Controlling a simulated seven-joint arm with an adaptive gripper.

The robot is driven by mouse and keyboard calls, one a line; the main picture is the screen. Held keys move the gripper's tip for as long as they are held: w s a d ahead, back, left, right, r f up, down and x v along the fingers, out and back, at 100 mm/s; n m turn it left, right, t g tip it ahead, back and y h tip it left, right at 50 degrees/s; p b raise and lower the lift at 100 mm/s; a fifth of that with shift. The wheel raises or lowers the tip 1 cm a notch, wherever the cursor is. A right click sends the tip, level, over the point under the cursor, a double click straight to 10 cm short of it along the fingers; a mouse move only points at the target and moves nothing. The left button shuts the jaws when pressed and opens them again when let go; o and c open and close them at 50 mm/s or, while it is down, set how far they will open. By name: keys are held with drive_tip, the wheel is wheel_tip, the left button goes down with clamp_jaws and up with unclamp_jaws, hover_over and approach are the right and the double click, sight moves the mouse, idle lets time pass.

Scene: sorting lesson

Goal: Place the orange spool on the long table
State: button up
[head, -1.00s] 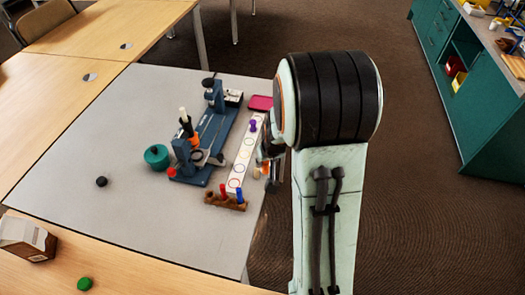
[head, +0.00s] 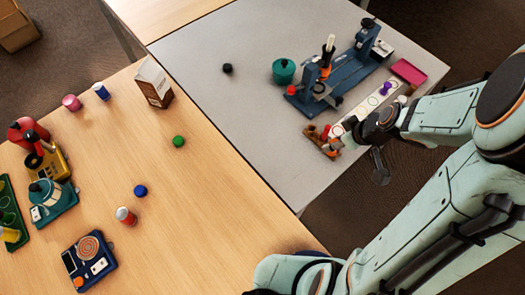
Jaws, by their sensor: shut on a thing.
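My gripper (head: 345,145) is over the right edge of the grey table, beside a small wooden rack (head: 318,146). It is shut on a small orange thing (head: 336,153), which looks like the orange spool; the fingers and wrist hide much of it. I cannot tell how far it is above the table. The long wooden table (head: 215,205) fills the lower left, with a wide bare stretch in its middle.
A blue bench machine (head: 335,75), teal pot (head: 284,71) and pink tray (head: 408,72) stand on the grey table.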

drive_tip(key=s+a+n+g, duration=0.2)
drive_tip(key=s+a+n, duration=0.35)
drive_tip(key=a, duration=0.25)
drive_tip(key=s+a+r+n+g, duration=0.1)
drive_tip(key=s+a+n+g, duration=0.1)
drive_tip(key=s+a+n, duration=0.55)
drive_tip(key=s+a+n+g, duration=0.2)
drive_tip(key=s+a+n, duration=0.15)
drive_tip(key=a, duration=0.65)
approach(174, 196)
drive_tip(key=shift+s+a+f+y, duration=0.1)
drive_tip(key=shift+s+f+y, duration=0.1)
drive_tip(key=shift+s+f, duration=0.25)
drive_tip(key=shift+s+a+f+y, duration=0.1)
drive_tip(key=shift+s+f+y, duration=0.1)
drive_tip(key=shift+s, duration=0.3)
drive_tip(key=shift+w+a+f, duration=0.1)
drive_tip(key=shift+a+f, duration=0.1)
drive_tip(key=shift+f, duration=0.05)
drive_tip(key=shift+w+a+f, duration=0.15)
drive_tip(key=shift+f, duration=1.55)
drive_tip(key=shift+f, duration=0.2)
drive_tip(key=o, duration=0.7)
